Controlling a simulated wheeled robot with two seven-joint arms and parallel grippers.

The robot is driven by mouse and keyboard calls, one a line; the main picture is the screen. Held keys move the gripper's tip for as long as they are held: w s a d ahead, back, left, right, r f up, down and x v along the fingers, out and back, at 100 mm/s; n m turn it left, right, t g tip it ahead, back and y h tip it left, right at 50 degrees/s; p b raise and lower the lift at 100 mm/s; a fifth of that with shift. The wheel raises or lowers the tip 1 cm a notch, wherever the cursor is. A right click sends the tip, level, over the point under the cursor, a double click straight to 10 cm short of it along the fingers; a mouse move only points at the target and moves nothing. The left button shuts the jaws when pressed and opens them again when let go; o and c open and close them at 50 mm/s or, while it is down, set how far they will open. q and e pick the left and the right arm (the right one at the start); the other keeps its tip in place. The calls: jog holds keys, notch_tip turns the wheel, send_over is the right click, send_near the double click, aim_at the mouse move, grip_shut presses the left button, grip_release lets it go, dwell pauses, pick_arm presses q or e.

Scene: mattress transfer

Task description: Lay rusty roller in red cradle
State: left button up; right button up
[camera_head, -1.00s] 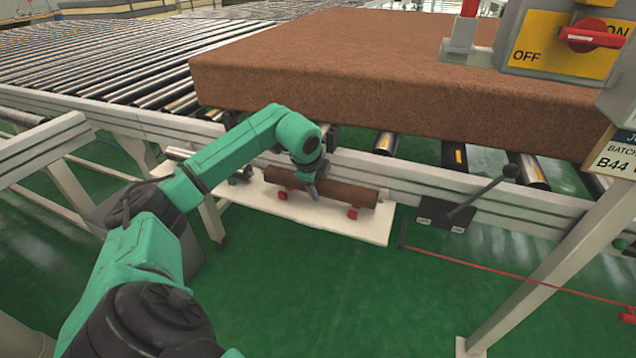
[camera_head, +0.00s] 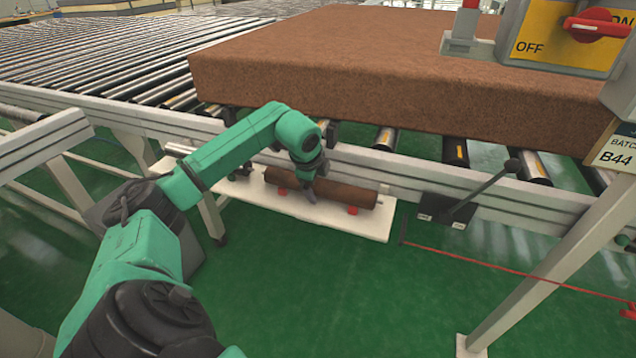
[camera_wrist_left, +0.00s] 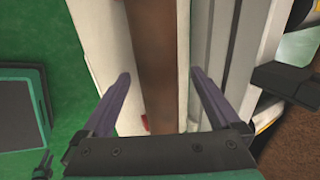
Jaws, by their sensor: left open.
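The rusty roller (camera_head: 348,194) is a long brown cylinder. It lies level along the white shelf (camera_head: 376,230), above two red cradle supports (camera_head: 352,210), and appears to rest in them. The other red support (camera_head: 282,191) shows at its left part. My left gripper (camera_head: 306,194) is low over the roller's left half, its fingers open. In the left wrist view, the roller (camera_wrist_left: 160,40) runs between the two spread fingers (camera_wrist_left: 160,76), with a gap on each side. A bit of red (camera_wrist_left: 146,122) shows beside the roller there. My right gripper is not in view.
A conveyor frame (camera_head: 420,178) with rollers runs just behind the shelf, bearing a large brown mattress (camera_head: 400,80). A black lever (camera_head: 485,190) stands right of the shelf. A switch box (camera_head: 570,40) and post (camera_head: 545,265) are at right.

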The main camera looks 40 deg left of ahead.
pick_arm(q)
jog(key=v, duration=1.4)
jog(key=shift+p, duration=0.45)
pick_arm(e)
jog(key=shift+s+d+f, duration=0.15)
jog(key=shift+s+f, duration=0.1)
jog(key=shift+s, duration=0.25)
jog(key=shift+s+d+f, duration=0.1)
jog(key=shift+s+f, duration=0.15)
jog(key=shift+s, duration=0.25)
pick_arm(q)
jog(key=shift+d, duration=0.1)
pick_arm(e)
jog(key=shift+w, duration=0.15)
